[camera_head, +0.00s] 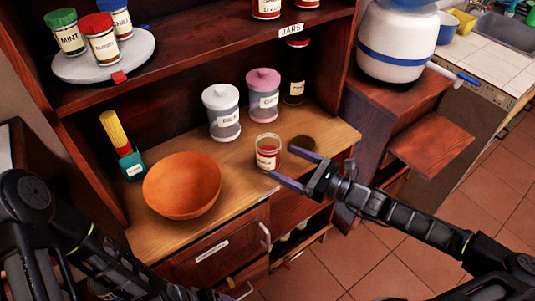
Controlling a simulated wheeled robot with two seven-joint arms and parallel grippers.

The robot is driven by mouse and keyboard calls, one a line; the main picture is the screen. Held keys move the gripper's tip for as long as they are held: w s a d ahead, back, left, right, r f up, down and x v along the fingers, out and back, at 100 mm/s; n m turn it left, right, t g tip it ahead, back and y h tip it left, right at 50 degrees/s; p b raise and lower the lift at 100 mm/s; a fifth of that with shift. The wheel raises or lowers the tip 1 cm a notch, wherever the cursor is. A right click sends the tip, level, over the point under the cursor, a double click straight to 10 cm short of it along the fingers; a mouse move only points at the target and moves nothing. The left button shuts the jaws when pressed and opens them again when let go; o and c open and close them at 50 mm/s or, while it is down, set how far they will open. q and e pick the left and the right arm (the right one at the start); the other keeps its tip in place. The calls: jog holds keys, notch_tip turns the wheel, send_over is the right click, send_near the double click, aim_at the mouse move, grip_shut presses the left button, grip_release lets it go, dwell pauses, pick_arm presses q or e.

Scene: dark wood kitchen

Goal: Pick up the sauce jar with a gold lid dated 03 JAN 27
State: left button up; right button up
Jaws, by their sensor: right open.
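A short glass jar of red sauce (267,155) with a pale label stands upright on the wooden counter, right of the orange bowl. Its top looks pale, and I cannot make out a gold lid or read its date. My right gripper (281,163) is open and empty, with its two purple fingertips just right of this jar. Whether they touch it is unclear. More jars with red contents (266,9) stand on the upper shelf, cut off by the top edge. My left arm comes in at the lower left; its gripper (239,292) shows only partly at the bottom edge.
A dark round patch (301,143) lies behind my right gripper. White (221,112) and pink (263,95) canisters and a tall dark jar (295,72) stand behind. The orange bowl (182,185) and teal pasta holder (130,163) are left. Spice jars sit on a turntable (103,66).

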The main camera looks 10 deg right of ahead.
aim_at(277, 159)
jog(key=shift+w+a, duration=0.45)
jog(key=shift+a, duration=0.05)
jog(key=p+x, duration=0.1)
jog(key=x, duration=0.4)
jog(key=shift+w, duration=0.1)
dwell(0.4)
grip_shut()
dwell(0.8)
